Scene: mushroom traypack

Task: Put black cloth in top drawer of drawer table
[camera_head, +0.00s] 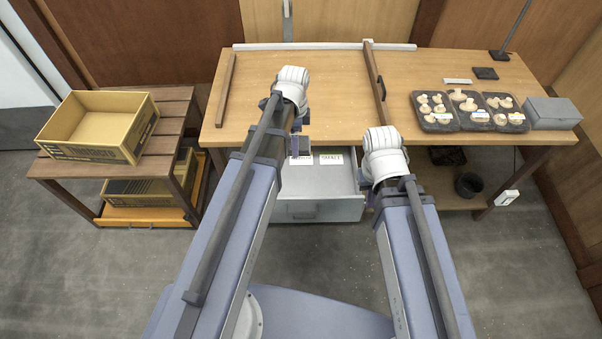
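A grey drawer (325,211) stands pulled out below the front edge of the wooden table (330,100). White labels show at its back, and the visible part of its inside looks empty. A small flat black item (485,73) lies at the table's back right; I cannot tell whether it is the black cloth. My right gripper (368,192) is at the drawer's right side, mostly hidden by my own arm. My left gripper (301,146) is by the table's front edge, above the drawer's back left, partly hidden. I cannot make out the fingers of either gripper.
Black trays of mushrooms (437,125) and a grey box (552,113) stand at the table's right. Wooden strips (375,85) divide the tabletop. A cardboard box (140,128) sits on a side table at left. The middle tabletop is clear.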

